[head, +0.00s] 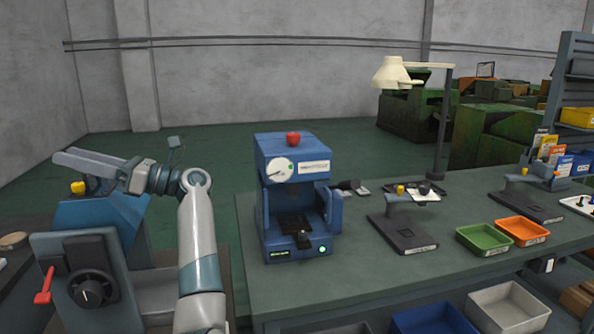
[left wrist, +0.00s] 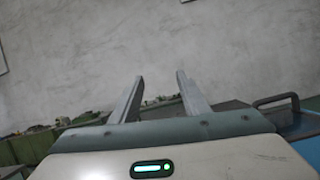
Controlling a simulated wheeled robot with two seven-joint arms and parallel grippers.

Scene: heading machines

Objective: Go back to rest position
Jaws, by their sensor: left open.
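My left gripper (head: 90,165) is in the head view at the left, raised over the blue machine with the black knob. Its fingers point left and away from the bench. In the left wrist view my left gripper (left wrist: 158,90) shows two grey fingers spread apart with nothing between them, against the grey wall. My right gripper is in neither view.
The blue machine (head: 100,212) with a red lever stands below my left gripper. A blue press (head: 292,160) stands on the green bench (head: 370,275). A lamp (head: 392,74), a green tray (head: 484,239) and an orange tray (head: 522,231) are to the right.

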